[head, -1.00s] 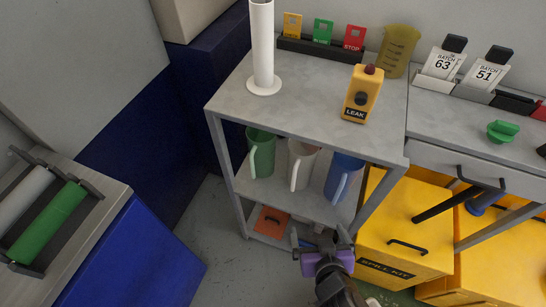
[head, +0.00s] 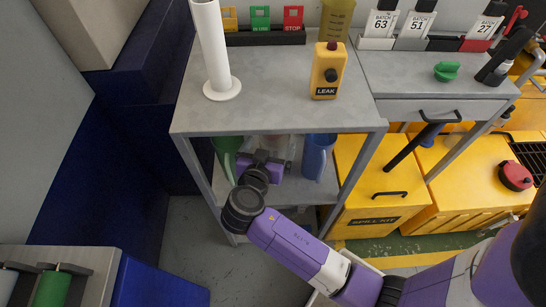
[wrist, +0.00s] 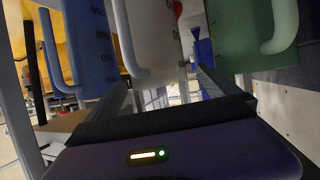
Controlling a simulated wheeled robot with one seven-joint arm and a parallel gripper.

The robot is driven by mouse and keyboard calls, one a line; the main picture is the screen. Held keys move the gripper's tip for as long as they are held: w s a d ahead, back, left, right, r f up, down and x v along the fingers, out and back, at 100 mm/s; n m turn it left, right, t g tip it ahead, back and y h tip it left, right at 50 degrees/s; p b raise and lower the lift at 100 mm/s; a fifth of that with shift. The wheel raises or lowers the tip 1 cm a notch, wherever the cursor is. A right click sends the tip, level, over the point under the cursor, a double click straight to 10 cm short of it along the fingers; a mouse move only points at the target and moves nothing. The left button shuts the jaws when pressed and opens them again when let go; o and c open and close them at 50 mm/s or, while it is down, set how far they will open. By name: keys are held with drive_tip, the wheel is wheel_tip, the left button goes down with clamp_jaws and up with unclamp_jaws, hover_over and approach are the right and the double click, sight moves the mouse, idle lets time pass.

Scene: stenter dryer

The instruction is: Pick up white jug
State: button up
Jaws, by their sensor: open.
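The white jug (wrist: 158,35) is in the middle of the wrist view, with its handle on the left side. In the head view it stands on the middle shelf of the grey cart, mostly hidden behind my gripper (head: 262,160). My gripper (wrist: 163,80) is open, with one finger toward each side of the white jug. I cannot tell whether either finger touches it. The blue jug (wrist: 88,45) is to the left in the wrist view and to the right in the head view (head: 318,155). The green jug (wrist: 250,35) is on the other side.
The cart's top (head: 275,100) is close above my gripper, bearing a white upright tube (head: 212,50) and the yellow LEAK device (head: 328,70). Cart posts flank the shelf. A yellow spill kit box (head: 370,190) stands right of the cart.

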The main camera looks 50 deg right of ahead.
sight(274, 139)
drive_tip(key=x, duration=0.4)
drive_tip(key=shift+s+d, duration=0.1)
drive_tip(key=shift+s, duration=0.05)
drive_tip(key=shift+c, duration=0.4)
drive_tip(key=c, duration=1.7)
drive_tip(key=shift+r, duration=0.1)
